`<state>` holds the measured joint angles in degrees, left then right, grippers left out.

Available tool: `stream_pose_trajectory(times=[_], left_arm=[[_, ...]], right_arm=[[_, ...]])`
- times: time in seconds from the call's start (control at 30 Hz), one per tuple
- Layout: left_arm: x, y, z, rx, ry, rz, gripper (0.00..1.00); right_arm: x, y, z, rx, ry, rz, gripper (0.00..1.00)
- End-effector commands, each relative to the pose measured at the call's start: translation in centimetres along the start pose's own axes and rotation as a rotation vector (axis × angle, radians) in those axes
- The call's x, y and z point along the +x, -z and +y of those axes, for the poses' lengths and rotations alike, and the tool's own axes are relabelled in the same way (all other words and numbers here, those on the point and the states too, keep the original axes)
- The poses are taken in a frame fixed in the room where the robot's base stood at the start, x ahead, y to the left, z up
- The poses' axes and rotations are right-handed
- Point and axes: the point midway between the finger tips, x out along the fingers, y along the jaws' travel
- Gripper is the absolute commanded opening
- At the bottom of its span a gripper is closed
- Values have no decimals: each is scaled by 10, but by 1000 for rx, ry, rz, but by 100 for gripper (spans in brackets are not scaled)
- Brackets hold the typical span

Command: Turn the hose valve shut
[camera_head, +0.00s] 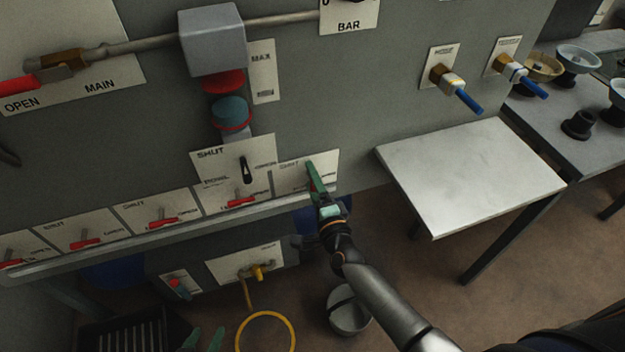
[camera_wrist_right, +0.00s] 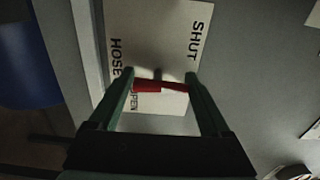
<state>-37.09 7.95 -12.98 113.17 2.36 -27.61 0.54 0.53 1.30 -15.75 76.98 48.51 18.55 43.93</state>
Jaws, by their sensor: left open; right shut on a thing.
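The hose valve has a red lever (camera_wrist_right: 150,86) on a pale plate (camera_wrist_right: 170,35) lettered HOSE, SHUT and OPEN. In the right wrist view the lever lies crosswise between my fingers, close to the OPEN lettering. In the head view its plate (camera_head: 292,172) is the rightmost of the row, and the lever is hidden behind my gripper. My right gripper (camera_head: 314,178) is at this plate, shut on the lever; it also shows in the right wrist view (camera_wrist_right: 160,80). My left gripper (camera_head: 204,338) is open and empty at the bottom edge, with only its green fingertips showing.
Several similar plates with red levers, such as this one (camera_head: 240,201), run left along the panel. A ledge (camera_head: 150,240) runs below them. A yellow hose (camera_head: 265,316) hangs under a yellow tap (camera_head: 258,271). A bare pale shelf (camera_head: 470,175) juts out at right. A bucket (camera_head: 348,312) stands on the floor.

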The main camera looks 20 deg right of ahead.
Motion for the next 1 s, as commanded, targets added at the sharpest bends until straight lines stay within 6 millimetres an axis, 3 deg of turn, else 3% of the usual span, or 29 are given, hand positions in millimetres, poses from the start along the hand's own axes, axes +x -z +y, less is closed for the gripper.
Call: stream_pose_trajectory(times=[0.37, 0.4, 0.53, 0.83, 1.0], left_arm=[[0, 0, 0, -1, 0, 0, 50], [0, 0, 0, -1, -1, 0, 50], [0, 0, 1, -1, -2, 0, 50], [0, 0, 3, 0, -6, 0, 50], [-1, 3, 3, 0, -5, 1, 50]], right_arm=[[0, 0, 1, -11, -1, -1, 26], [0, 0, 1, -11, -1, -1, 84], [0, 0, 1, -9, -1, -1, 98], [-2, 0, 0, -7, -1, 0, 100], [-20, 0, 1, -7, -4, -1, 100]])
